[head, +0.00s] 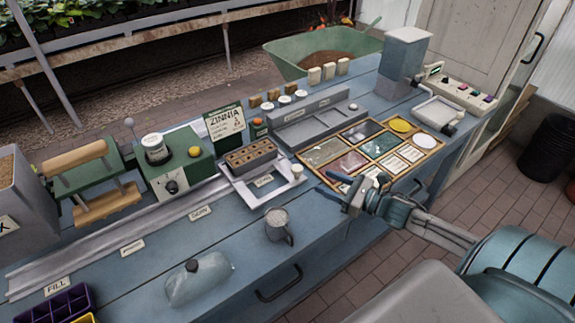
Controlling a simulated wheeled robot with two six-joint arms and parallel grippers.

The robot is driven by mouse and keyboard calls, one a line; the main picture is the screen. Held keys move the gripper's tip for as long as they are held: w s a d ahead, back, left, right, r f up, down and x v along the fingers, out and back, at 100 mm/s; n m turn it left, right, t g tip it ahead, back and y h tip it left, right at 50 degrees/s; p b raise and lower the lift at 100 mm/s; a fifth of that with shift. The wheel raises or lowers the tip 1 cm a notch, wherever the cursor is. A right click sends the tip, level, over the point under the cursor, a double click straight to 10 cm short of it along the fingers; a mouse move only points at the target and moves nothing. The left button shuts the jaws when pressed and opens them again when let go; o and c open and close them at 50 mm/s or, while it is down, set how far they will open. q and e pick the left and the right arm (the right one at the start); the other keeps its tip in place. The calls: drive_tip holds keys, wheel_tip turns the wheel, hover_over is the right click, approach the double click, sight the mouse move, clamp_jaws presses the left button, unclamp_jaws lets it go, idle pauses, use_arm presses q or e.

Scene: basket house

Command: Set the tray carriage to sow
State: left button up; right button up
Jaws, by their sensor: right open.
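The tray carriage (289,188) is a pale metal platform at the right end of a long rail (110,245). A brown cell tray (250,155) sits on it, and a small white knob (297,170) stands at its right side. A small label (264,181) at the carriage's front is too small to read surely. Other labels along the rail include FILL (58,285) at the far left and two between. My right gripper (324,183) is open and empty, just right of the carriage and apart from it, near the front of the seed-packet frame. My left gripper is not in view.
A ZINNIA card (225,122) and a green machine (175,165) stand behind the rail. A wooden frame of packets (370,150) lies right of the carriage.

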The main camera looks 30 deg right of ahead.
sight(297, 168)
drive_tip(key=shift+w+a+b, duration=0.3)
drive_tip(key=shift+w+b, duration=0.2)
drive_tip(key=shift+w, duration=0.1)
drive_tip(key=shift+x, duration=0.85)
drive_tip(key=shift+p+x, duration=0.3)
drive_tip(key=shift+x, duration=0.7)
drive_tip(key=x, duration=0.1)
drive_tip(key=p+x, duration=0.2)
drive_tip(key=x, duration=0.1)
drive_tip(key=shift+r, duration=0.25)
drive_tip(key=shift+w+a+f+p, duration=0.1)
drive_tip(key=shift+w+a+p, duration=0.1)
drive_tip(key=shift+w+p, duration=0.3)
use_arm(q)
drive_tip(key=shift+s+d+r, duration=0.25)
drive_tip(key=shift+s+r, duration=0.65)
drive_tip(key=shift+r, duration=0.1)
use_arm(e)
drive_tip(key=shift+w+a+f, duration=0.1)
